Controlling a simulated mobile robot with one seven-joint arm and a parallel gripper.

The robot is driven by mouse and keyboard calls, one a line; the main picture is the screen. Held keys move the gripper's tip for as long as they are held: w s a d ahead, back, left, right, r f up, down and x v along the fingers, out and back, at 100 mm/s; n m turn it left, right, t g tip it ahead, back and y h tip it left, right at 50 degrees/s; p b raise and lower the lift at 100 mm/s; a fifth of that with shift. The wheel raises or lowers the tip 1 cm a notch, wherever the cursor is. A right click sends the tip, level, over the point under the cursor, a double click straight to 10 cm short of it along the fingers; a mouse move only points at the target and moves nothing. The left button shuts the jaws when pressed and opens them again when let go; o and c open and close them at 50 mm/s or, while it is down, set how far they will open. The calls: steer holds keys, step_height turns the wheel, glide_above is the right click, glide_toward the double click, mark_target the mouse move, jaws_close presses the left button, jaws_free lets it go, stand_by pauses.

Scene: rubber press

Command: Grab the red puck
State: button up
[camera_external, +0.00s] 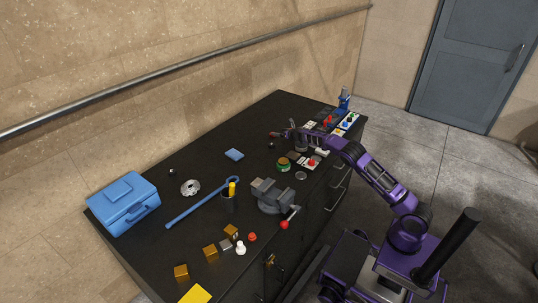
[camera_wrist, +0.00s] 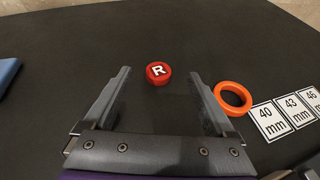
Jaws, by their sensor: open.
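The red puck (camera_wrist: 158,73), a short round disc with a white R on top, lies on the black worktop in the wrist view. My gripper (camera_wrist: 160,77) is open and empty. The puck shows between its two fingertips, near their ends, with a gap on each side. I cannot tell how high the fingers are above the worktop. In the external view my gripper (camera_external: 285,135) is over the far part of the bench, and a small red spot there (camera_external: 273,135) appears to be the puck.
An orange ring (camera_wrist: 233,98) lies just right of the right finger. Cards marked in mm (camera_wrist: 270,120) lie beyond it. A blue object (camera_wrist: 7,73) shows at the left edge. A grey vise (camera_external: 272,196) stands nearer on the bench. The worktop behind the puck is clear.

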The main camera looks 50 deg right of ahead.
mark_target(275, 138)
step_height(275, 138, down, 2)
steer(key=shift+f+b, duration=0.1)
steer(key=shift+b, duration=0.35)
steer(key=shift+p+x, duration=0.55)
steer(key=shift+x, duration=0.25)
steer(key=shift+w+d, duration=0.2)
steer(key=shift+w, duration=0.25)
steer(key=shift+w+a+f+p, duration=0.25)
steer(key=shift+w+a+p, duration=0.05)
steer(key=shift+p, duration=0.35)
steer(key=shift+w+a+f+p, duration=0.1)
steer(key=shift+w+f+p, duration=0.1)
steer(key=shift+w+p, duration=0.25)
steer(key=shift+w+d+f+p, duration=0.15)
steer(key=shift+w+d+p, duration=0.15)
steer(key=shift+d+p, duration=0.4)
steer(key=shift+a, duration=0.1)
steer(key=shift+c, duration=0.2)
steer(key=c, duration=1.4)
